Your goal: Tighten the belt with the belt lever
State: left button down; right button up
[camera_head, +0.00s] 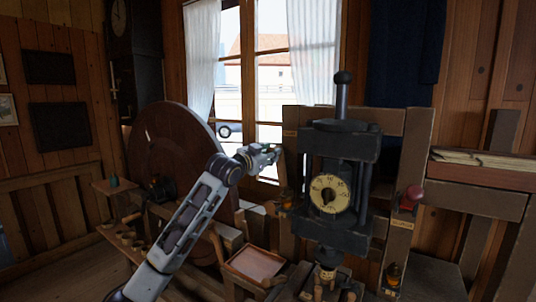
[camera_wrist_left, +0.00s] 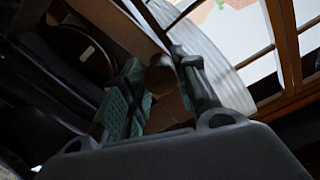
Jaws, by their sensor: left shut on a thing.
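My left gripper (camera_head: 268,151) reaches up from the lower left to the left post of the dark machine. It also shows in the left wrist view (camera_wrist_left: 158,98), with its green-padded fingers on either side of a brown wooden lever (camera_wrist_left: 161,76) with a rounded end. I take this for the belt lever; it is mostly hidden by the gripper in the head view. The gripper is shut on it. The big wooden wheel (camera_head: 160,135) stands behind my arm at the left. I cannot make out the belt clearly. My right gripper is not in view.
The machine's black head (camera_head: 340,142) carries a pale round dial (camera_head: 329,193). A red-knobbed handle (camera_head: 412,194) is on the right post. A window is behind.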

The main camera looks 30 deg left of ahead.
pick_arm(q)
jog(key=c, duration=1.1)
grip_release()
jog(key=shift+d, duration=0.25)
jog(key=shift+s+a, duration=0.15)
jog(key=shift+s, duration=1.85)
jog(key=shift+s+a, duration=0.2)
jog(key=shift+s, duration=1.8)
jog(key=shift+s+a, duration=0.15)
jog(key=shift+s, duration=1.85)
